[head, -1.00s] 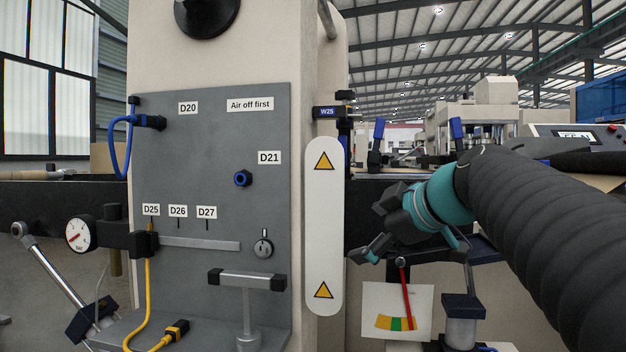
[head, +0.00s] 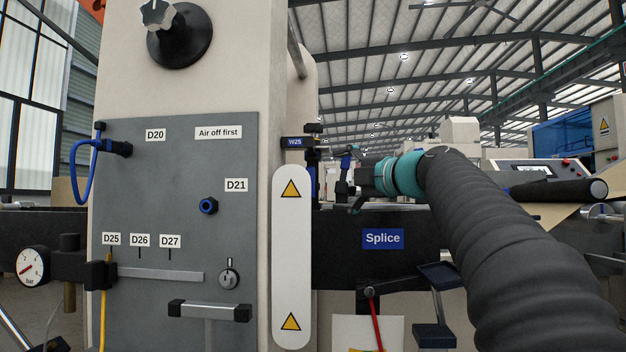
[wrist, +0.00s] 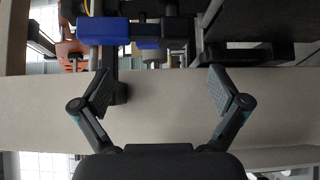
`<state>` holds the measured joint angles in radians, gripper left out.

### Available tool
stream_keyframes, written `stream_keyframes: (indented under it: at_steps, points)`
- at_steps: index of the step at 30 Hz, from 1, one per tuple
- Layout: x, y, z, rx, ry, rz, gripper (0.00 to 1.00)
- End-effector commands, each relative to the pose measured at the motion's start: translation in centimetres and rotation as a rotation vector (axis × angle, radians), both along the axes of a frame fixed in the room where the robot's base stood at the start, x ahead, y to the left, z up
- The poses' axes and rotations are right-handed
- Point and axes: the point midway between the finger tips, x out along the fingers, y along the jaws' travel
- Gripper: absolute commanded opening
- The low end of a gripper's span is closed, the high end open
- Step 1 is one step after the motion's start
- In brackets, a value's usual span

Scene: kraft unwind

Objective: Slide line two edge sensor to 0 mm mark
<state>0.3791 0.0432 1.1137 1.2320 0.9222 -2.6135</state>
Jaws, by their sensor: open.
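No part is readable as the line two edge sensor or a 0 mm mark. A dark bracket with a blue W25 tag (head: 293,142) stands at the machine column's right edge, in the head view. My gripper (head: 350,190) is to the right of it and farther down, partly hidden by its own wrist. In the wrist view, my gripper (wrist: 162,85) is open and empty, its fingers spread over a plain beige surface (wrist: 165,110). A blue block (wrist: 104,31) on dark hardware lies beyond the left finger, apart from it.
A grey panel (head: 180,210) carries a slide bar (head: 160,275) below the D25, D26 and D27 labels. A white guard strip (head: 291,250) with warning triangles stands on the column. A dark beam with a blue Splice sign (head: 382,239) runs below my arm.

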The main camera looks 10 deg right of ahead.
Motion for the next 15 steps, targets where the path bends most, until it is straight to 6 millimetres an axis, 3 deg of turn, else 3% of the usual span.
stream_keyframes:
  at_steps: [6,15]
  points:
    - [3.7,2.0,0.2,0.001,0.003,0.003,0.98]
    - [7.0,3.6,0.1,0.000,0.001,0.001,0.98]
